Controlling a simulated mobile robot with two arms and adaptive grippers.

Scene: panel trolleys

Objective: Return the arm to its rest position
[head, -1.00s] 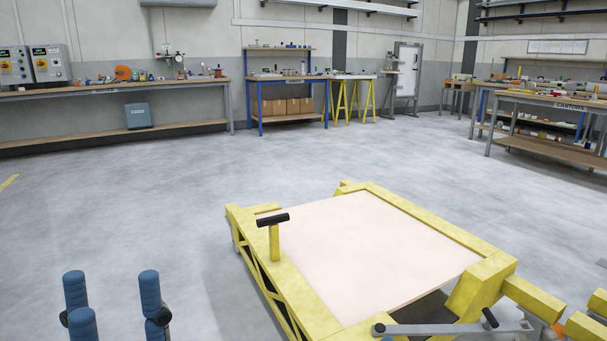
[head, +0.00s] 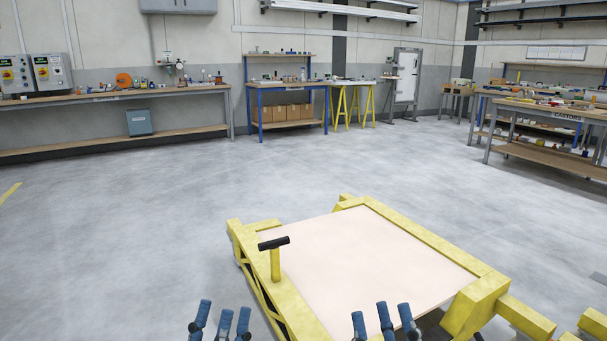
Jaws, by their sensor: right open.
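My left gripper (head: 222,320) shows at the bottom edge, left of the trolley's near corner. Its blue fingers stand apart with floor between them. My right gripper (head: 383,320) is at the bottom edge in front of the trolley's pale panel. Its blue fingers point up, spread and empty. The palms and arms of both are below the picture. The yellow trolley (head: 425,237) carries the flat pale panel (head: 360,260). A black T-handle (head: 273,243) on a yellow post stands on the trolley's left side, apart from both grippers.
Yellow bars (head: 527,318) stick out at the trolley's right. Open grey floor (head: 130,235) lies left of and behind it. Workbenches stand far off along the back wall, including a blue-framed bench (head: 288,84) and a castors bench (head: 550,112) at right.

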